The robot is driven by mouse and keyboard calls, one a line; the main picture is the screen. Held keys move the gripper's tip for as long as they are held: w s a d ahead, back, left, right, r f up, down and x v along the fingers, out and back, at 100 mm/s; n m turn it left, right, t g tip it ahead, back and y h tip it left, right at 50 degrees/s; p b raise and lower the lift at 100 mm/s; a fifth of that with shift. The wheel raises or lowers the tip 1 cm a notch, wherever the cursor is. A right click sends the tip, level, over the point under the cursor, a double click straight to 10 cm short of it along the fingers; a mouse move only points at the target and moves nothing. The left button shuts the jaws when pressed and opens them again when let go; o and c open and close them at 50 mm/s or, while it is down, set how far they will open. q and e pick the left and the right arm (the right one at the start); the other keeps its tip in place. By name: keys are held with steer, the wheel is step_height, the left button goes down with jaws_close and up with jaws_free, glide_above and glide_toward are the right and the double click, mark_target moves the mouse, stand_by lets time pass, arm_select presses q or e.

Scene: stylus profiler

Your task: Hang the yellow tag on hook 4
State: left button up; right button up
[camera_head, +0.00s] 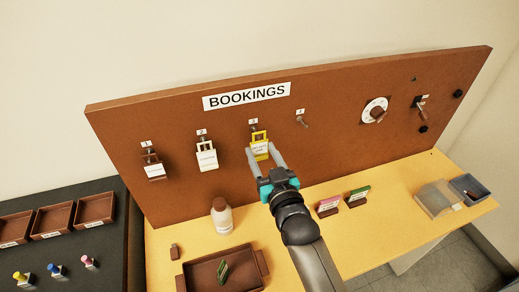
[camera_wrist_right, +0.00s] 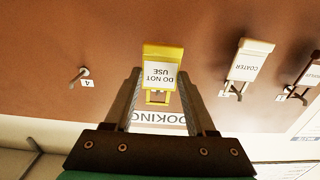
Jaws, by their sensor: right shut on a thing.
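The yellow tag (camera_head: 260,138) reads "DO NOT USE" and is at the hook 3 position on the brown board. It also shows upside down in the right wrist view (camera_wrist_right: 162,72). My right gripper (camera_head: 262,152) is shut on it, with one finger along each side. Whether the tag's loop still sits around hook 3 cannot be told, as the hook is hidden. Hook 4 (camera_head: 303,121) is a bare peg to the right of the tag, under its number label. It shows at the left in the right wrist view (camera_wrist_right: 80,75). My left gripper is not in view.
A white tag (camera_head: 207,160) hangs on hook 2 and a dark-framed tag (camera_head: 154,170) on hook 1. A dial (camera_head: 375,110) and knobs are farther right on the board.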

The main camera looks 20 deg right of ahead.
steer(key=s, duration=1.6)
steer(key=shift+d+b, duration=0.25)
steer(key=shift+b, duration=0.15)
steer(key=shift+w, duration=0.1)
steer(key=o, duration=0.8)
jaws_close()
steer(key=shift+w, duration=0.1)
